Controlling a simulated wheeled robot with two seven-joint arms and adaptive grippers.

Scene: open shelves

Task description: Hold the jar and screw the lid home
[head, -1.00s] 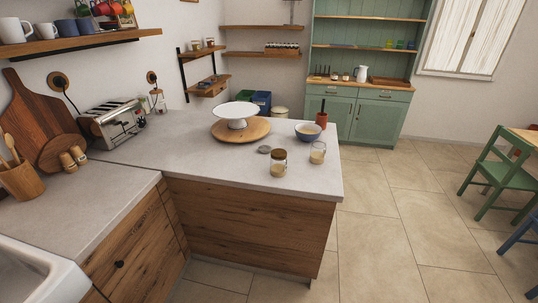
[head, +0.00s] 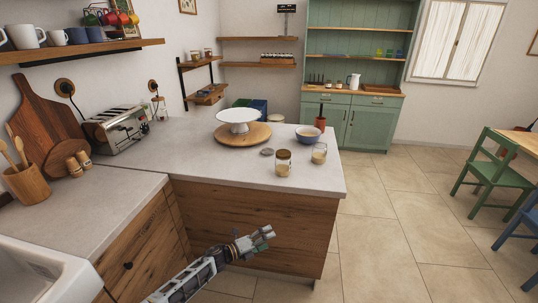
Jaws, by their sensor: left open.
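A glass jar with a brown lid on top (head: 283,162) stands upright near the front right of the counter, with pale contents. To its right stands a second glass jar (head: 319,154), also with pale contents; it looks open on top. A flat grey disc, seemingly a loose lid (head: 267,152), lies on the counter just left of the brown-lidded jar. My left gripper (head: 266,236) is open and empty, in front of the counter's wooden side and below the jars, touching none of them. My right gripper is out of view.
The counter's front edge and wooden side face (head: 245,212) lie close to my left arm. The front of the countertop (head: 225,168) is clear.

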